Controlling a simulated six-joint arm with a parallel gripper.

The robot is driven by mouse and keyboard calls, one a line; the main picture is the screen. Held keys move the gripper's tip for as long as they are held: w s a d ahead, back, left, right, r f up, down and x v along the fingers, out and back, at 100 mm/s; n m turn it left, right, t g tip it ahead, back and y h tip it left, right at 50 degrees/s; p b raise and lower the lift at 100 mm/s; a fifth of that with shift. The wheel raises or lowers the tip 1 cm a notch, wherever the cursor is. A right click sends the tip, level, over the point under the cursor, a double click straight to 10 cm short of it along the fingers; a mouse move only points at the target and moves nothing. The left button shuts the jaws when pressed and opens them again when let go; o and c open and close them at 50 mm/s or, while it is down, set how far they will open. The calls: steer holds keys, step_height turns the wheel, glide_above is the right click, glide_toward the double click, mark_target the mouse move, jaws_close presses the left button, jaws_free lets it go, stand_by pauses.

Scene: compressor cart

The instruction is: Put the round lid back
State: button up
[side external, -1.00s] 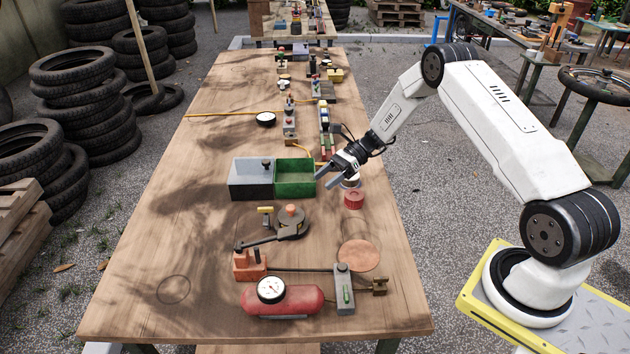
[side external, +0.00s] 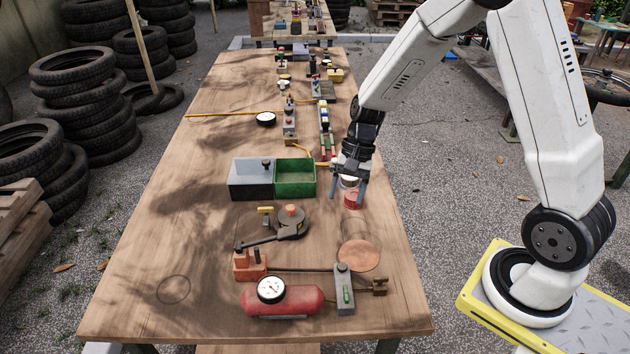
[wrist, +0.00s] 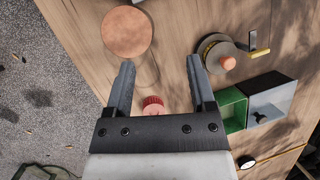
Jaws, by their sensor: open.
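A red ribbed round cap (side external: 353,199) stands on the table right of the green open bin. A pale round piece shows just behind it, partly hidden by my gripper. My gripper (side external: 349,186) points down, open, close above and around the cap's far side. In the wrist view the red cap (wrist: 153,104) shows between the bases of my open fingers (wrist: 160,62), partly hidden by the palm. A grey round piece with an orange knob (side external: 290,219) and a flat copper disc (side external: 359,256) are nearer. I cannot tell which piece is the round lid.
The green bin (side external: 312,177) joins a grey-covered box (side external: 250,180) left of my gripper. A red tank with a gauge (side external: 271,289) and a grey upright block (side external: 344,290) stand in front. Small parts line the table behind. The left side is mostly clear.

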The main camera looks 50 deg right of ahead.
steer(key=s+a+r+n+t+h, duration=0.2)
steer(key=s+r+n+t+h, duration=0.1)
steer(key=s+n, duration=0.6)
steer(key=shift+a+r+n+h, duration=0.15)
steer(key=shift+r+n+h, duration=0.55)
steer(key=shift+r+n, duration=0.2)
steer(key=shift+w, duration=0.1)
